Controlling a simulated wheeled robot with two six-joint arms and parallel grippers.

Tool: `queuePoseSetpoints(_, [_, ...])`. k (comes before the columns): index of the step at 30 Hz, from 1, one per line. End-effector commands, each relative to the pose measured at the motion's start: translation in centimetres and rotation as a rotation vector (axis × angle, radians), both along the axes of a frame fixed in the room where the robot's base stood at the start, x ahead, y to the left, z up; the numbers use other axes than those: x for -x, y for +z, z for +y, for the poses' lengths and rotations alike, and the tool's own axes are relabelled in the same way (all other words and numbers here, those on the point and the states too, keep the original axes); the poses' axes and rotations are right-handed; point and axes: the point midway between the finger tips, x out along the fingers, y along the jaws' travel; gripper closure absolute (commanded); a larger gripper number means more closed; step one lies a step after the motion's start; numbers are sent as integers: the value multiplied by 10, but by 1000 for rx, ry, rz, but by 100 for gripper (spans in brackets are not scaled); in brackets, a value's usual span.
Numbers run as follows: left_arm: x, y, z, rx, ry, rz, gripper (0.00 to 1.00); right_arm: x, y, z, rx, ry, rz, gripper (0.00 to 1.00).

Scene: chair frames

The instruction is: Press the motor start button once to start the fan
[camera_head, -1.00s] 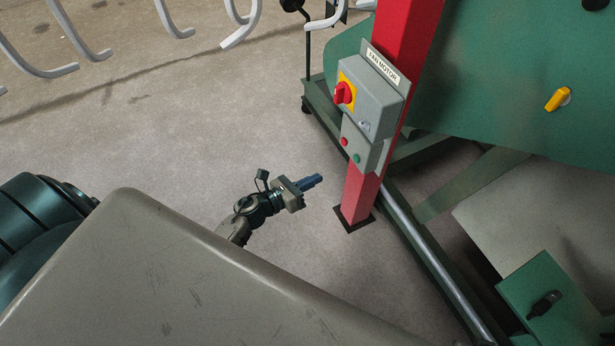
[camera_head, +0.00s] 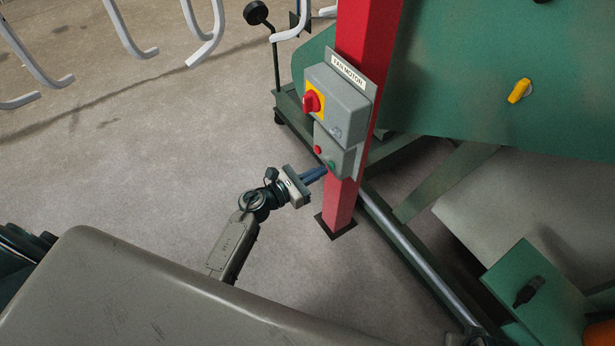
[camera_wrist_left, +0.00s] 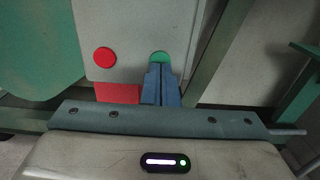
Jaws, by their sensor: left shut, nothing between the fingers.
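The grey fan motor control box (camera_head: 343,98) is fixed to a red post under a "FAN MOTOR" label. It carries a red rotary switch (camera_head: 313,101) on a yellow plate. Below that are a red button (camera_head: 318,150) and a green button (camera_head: 331,164). The red button (camera_wrist_left: 104,57) and green button (camera_wrist_left: 160,57) also show in the left wrist view. My left gripper (camera_head: 322,172) is shut and empty, its blue fingertips just below the green button and overlapping its lower edge in the wrist view. I cannot tell whether they touch it. My right gripper is not in view.
The red post (camera_head: 340,208) stands on a dark foot beside a green machine frame with a steel rail (camera_head: 405,245). A green panel with a yellow knob (camera_head: 519,91) is to the right. White curved legs stand at the upper left. Open floor lies left.

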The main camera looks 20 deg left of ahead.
Motion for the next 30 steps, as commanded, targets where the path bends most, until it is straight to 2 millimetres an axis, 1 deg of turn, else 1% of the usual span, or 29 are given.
queuePoseSetpoints(4, [-5, 0, -3, -1, 0, 0, 100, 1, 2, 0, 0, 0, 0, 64])
queuePoseSetpoints(17, [-6, 0, -4, 1, 0, 1, 100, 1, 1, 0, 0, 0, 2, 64])
queuePoseSetpoints(25, [-15, 0, -12, 2, 1, 0, 100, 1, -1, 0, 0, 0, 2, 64])
queuePoseSetpoints(30, [-14, 0, -11, 1, 1, 1, 100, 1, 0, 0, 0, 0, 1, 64])
